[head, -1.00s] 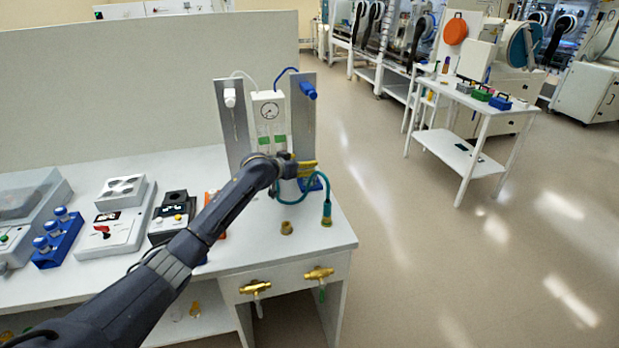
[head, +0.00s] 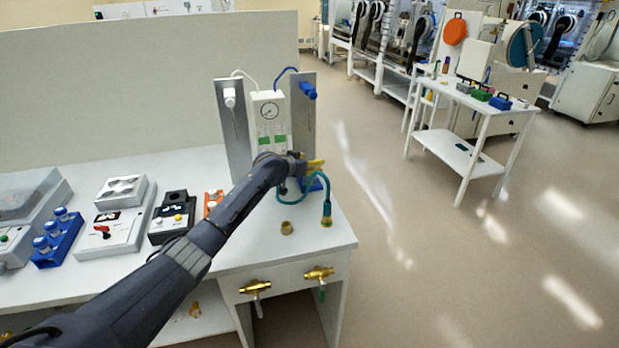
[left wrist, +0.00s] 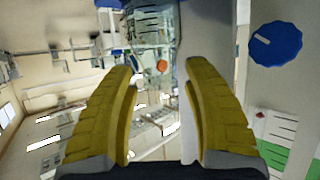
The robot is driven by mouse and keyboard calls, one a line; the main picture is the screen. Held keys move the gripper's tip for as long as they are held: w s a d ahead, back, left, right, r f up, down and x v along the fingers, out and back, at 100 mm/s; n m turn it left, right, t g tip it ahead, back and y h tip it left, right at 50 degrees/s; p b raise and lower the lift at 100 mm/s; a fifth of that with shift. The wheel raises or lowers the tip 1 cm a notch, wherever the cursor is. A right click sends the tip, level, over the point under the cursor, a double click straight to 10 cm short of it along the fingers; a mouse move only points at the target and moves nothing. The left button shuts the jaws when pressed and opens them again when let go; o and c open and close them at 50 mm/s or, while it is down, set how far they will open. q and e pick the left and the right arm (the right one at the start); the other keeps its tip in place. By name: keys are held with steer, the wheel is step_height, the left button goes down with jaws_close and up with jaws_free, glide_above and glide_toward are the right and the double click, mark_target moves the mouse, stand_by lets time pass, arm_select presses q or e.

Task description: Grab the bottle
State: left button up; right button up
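My left gripper (head: 317,163) is in front of the gauge stand at the bench's right end, its yellow fingers partly hidden by my arm. In the left wrist view the gripper (left wrist: 158,64) is open, with nothing held between its fingers. A clear, see-through body with scale marks (left wrist: 150,22) shows just beyond the fingertips. It may be the bottle, but I cannot tell for sure. In the head view my arm and gripper cover that spot, and no bottle is clearly seen there. My right gripper is in neither view.
The gauge stand (head: 268,108) has metal side plates and a blue knob (left wrist: 275,43) close by the fingers. A teal hose (head: 326,208) and a brass fitting (head: 287,228) are in front. A blue rack (head: 58,238) and several devices stand left. A white cart (head: 475,105) stands right.

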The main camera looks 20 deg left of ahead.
arm_select(q)
jaws_close()
steer(key=shift+r, duration=0.1)
stand_by(0.5)
